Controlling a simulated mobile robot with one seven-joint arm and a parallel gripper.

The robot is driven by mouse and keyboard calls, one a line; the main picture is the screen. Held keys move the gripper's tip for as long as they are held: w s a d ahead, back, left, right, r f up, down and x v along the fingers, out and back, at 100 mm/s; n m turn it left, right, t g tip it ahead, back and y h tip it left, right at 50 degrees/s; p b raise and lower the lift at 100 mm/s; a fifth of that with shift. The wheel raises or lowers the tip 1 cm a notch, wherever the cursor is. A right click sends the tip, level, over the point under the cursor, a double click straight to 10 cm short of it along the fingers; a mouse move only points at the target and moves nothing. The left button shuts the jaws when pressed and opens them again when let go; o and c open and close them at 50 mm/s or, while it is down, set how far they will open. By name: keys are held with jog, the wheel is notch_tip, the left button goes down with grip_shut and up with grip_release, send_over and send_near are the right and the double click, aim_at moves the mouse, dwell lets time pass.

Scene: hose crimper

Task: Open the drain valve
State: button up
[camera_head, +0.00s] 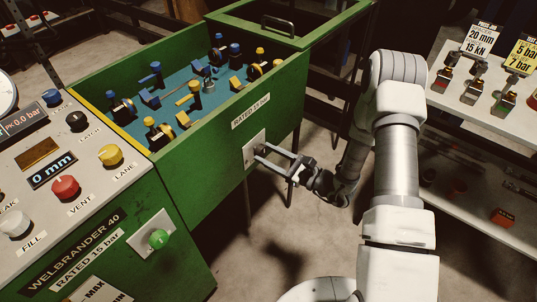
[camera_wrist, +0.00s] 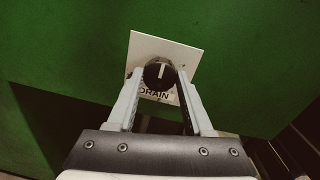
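The drain valve is a round black knob (camera_wrist: 158,74) with a white pointer mark, on a white plate (camera_wrist: 185,52) lettered DRAIN. The mark stands nearly upright in the wrist view. The plate also shows in the head view (camera_head: 249,155), on the green side of the tank; the knob is hard to make out there. My gripper (camera_head: 261,152) is at the plate with its fingers pointing at it.
The green tank (camera_head: 215,165) holds several blue and yellow fittings. A control panel (camera_head: 75,160) with a red VENT knob (camera_head: 65,188) and a yellow LANE knob (camera_head: 110,155) is at left. A green knob (camera_head: 158,238) sits below it. A white shelf (camera_head: 510,125) with fittings stands at right.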

grip_shut()
jog(key=shift+m, duration=0.4)
jog(key=m+p, duration=0.1)
jog(key=m, duration=0.1)
jog(key=shift+r+m+p, duration=0.1)
jog(key=shift+m+p, duration=0.2)
jog(key=shift+m, duration=0.1)
jog(key=m+p, duration=0.2)
jog(key=m, duration=0.3)
jog(key=shift+m+p, duration=0.3)
jog(key=shift+m, duration=0.1)
jog(key=m+p, duration=0.2)
jog(key=m, duration=0.2)
jog(key=shift+m+t, duration=0.3)
jog(key=shift+t, duration=0.1)
jog(key=m+p, duration=0.1)
jog(key=m, duration=0.3)
jog(key=shift+s, duration=0.1)
jog(key=shift+f+m, duration=0.2)
jog(key=shift+m, duration=0.2)
